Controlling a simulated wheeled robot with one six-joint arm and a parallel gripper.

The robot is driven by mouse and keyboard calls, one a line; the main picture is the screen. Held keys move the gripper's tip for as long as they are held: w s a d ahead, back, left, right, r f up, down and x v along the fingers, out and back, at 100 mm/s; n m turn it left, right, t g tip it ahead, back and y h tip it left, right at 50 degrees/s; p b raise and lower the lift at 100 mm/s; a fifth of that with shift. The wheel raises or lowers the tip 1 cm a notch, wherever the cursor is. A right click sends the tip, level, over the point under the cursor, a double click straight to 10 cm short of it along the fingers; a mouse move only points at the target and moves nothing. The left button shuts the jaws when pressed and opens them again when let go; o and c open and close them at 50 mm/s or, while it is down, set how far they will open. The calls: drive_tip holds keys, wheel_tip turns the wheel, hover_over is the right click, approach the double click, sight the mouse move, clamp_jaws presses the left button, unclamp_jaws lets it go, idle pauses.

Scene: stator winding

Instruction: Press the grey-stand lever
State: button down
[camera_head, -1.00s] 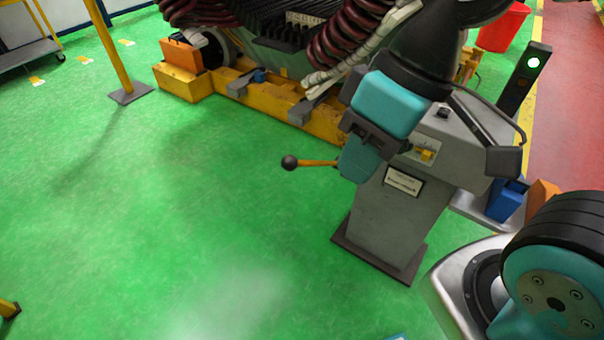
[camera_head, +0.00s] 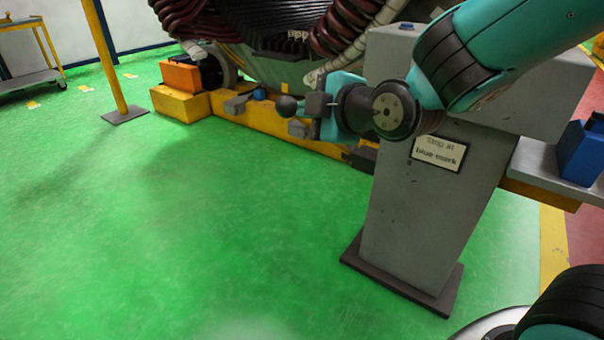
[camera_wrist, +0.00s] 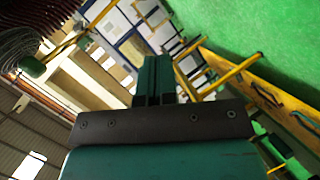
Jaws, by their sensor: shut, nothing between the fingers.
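The grey stand (camera_head: 415,210) is at centre right in the head view, with a label reading "Stop at blue mark" (camera_head: 438,153). In the wrist view the shut teal fingers (camera_wrist: 155,80) stand above a dark bracket, and I make out no lever there.
A yellow base (camera_head: 240,115) under the dark machine lies behind. A yellow post (camera_head: 105,55) stands at left. A blue bin (camera_head: 582,150) sits on a grey shelf at right. The green floor (camera_head: 180,240) left of the stand is clear.

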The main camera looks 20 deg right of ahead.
drive_tip(key=w+d+f+n+t+b, duration=0.1)
drive_tip(key=f+n+t+b, duration=0.3)
drive_tip(key=f+b, duration=0.5)
drive_tip(key=w+d+f+n+t+b, duration=0.2)
drive_tip(key=f+n+t+b, duration=0.3)
drive_tip(key=b, duration=0.9)
wheel_tip(320, 180, down, 5)
drive_tip(key=n, duration=0.3)
drive_tip(key=shift+w+d+b, duration=0.3)
drive_tip(key=shift+d+b, duration=0.05)
drive_tip(key=shift+d, duration=0.05)
drive_tip(key=shift+w, duration=0.1)
drive_tip(key=w+r+p, duration=0.7)
drive_tip(key=w+p, duration=0.3)
drive_tip(key=p, duration=0.1)
drive_tip(key=shift+w+a+r, duration=0.15)
drive_tip(key=shift+w+a, duration=0.05)
drive_tip(key=shift+w, duration=0.2)
